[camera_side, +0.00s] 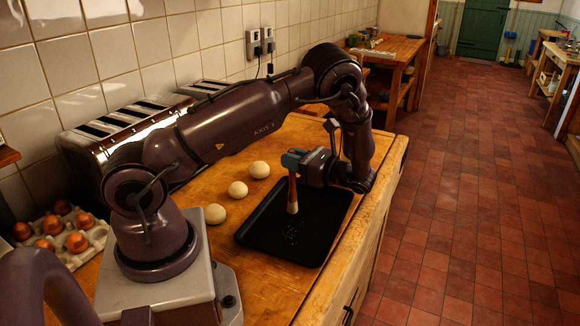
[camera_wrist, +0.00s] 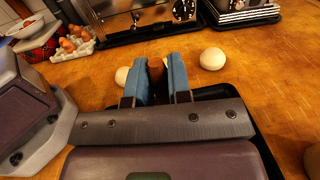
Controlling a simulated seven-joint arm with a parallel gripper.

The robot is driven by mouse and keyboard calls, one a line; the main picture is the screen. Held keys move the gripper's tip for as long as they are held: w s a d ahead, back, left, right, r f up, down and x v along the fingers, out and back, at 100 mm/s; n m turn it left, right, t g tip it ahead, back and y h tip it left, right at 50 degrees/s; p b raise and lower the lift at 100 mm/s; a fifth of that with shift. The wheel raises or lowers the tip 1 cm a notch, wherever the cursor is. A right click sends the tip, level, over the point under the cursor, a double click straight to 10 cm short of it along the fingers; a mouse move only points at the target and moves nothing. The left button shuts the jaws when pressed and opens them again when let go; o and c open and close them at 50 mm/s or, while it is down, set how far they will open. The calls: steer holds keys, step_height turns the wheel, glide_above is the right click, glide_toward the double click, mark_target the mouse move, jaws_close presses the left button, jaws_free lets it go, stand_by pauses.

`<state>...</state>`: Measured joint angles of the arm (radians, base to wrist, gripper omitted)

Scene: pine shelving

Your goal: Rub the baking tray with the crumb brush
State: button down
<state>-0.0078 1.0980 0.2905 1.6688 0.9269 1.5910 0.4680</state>
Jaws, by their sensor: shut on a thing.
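The black baking tray (camera_side: 262,238) lies on the wooden worktop, with small crumbs near its middle. The crumb brush (camera_side: 293,194) has a reddish-brown handle and pale bristles, and is held upright with the bristles down, at or just above the tray. I cannot tell whether the bristles touch it. My gripper (camera_side: 293,162) is shut on the brush handle over the tray. In the wrist view my blue fingers (camera_wrist: 160,80) pinch the brown handle (camera_wrist: 156,70), and the bristles are hidden. A dark edge of the tray (camera_wrist: 265,150) shows there at the right.
Pale dough balls (camera_side: 238,189) lie in a row left of the tray. A carton of brown eggs (camera_side: 70,236) stands at far left. A metal toaster (camera_side: 120,130) is against the tiled wall. The worktop (camera_side: 262,300) in front of the tray is clear.

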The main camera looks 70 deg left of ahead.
steer(key=shift+r, duration=3.45)
